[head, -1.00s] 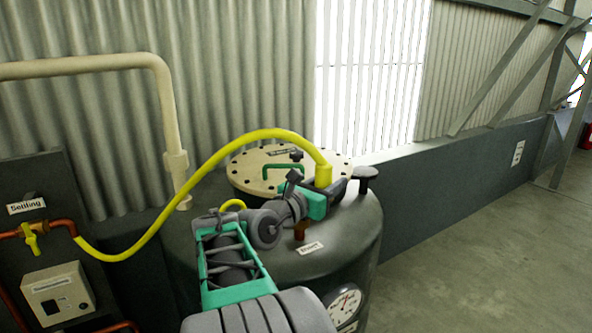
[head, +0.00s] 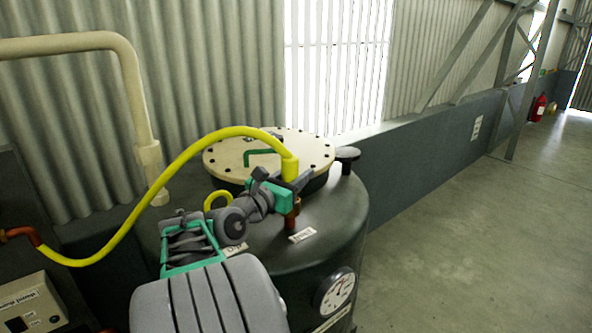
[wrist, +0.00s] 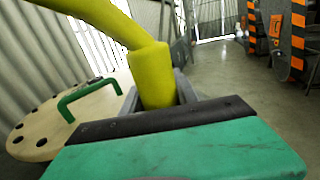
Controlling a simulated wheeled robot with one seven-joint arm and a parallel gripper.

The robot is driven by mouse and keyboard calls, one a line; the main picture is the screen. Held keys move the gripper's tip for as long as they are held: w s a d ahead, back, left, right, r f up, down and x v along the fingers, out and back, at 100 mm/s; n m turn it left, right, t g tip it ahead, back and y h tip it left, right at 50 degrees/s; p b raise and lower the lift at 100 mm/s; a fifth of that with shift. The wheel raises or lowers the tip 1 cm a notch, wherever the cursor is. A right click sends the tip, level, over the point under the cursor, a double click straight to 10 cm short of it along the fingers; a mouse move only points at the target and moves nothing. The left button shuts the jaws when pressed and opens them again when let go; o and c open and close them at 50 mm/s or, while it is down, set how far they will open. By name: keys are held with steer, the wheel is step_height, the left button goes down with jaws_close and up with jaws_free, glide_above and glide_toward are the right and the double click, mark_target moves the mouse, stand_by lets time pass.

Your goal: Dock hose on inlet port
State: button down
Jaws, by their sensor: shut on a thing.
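The yellow hose (head: 186,158) runs from a copper pipe at the left, arches up, and comes down to its thick yellow end in my gripper. My gripper (head: 291,183) is shut on that hose end, which stands roughly upright between the fingers; the wrist view also shows the hose end (wrist: 151,78). A copper-coloured port (head: 291,221) stands on the tank top just below my gripper, beside a small white label (head: 302,235). The hose end appears above the port. Whether they touch is hidden by the gripper.
The dark tank (head: 335,215) has a cream bolted lid (head: 225,160) with a green handle (head: 262,152). A dark mushroom-shaped cap (head: 347,155) stands right of the lid. A gauge (head: 336,291) is on the tank's side. The floor at right is clear.

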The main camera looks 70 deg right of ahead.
step_height(320, 180, down, 2)
steer(key=shift+a+f, duration=0.1)
stand_by(0.4)
steer(key=shift+p, duration=0.45)
steer(key=shift+a+f, duration=0.1)
stand_by(0.5)
steer(key=shift+w, duration=0.15)
steer(key=shift+r, duration=0.3)
steer(key=shift+f, duration=0.6)
